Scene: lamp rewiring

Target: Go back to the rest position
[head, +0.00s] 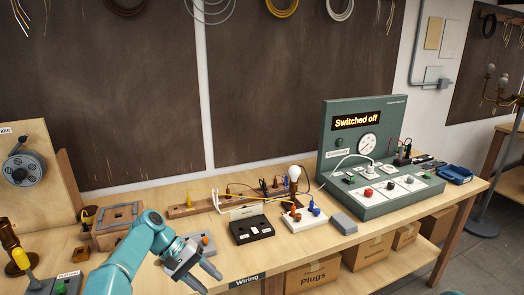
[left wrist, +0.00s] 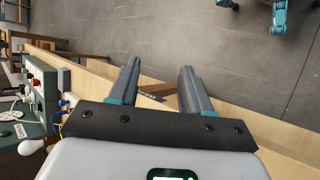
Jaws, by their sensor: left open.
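My left gripper (head: 209,280) is in the lower middle of the head view, in front of the workbench (head: 155,265) at its front edge. It is open, its two grey fingers apart, with nothing between them. In the left wrist view the open fingers (left wrist: 160,75) point out over the bench edge, with grey floor beyond. My right gripper does not show in either view.
A green test panel (head: 345,140) reads "Switched off". A wooden frame (head: 118,217) is at left. Cardboard boxes (head: 312,274) sit below.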

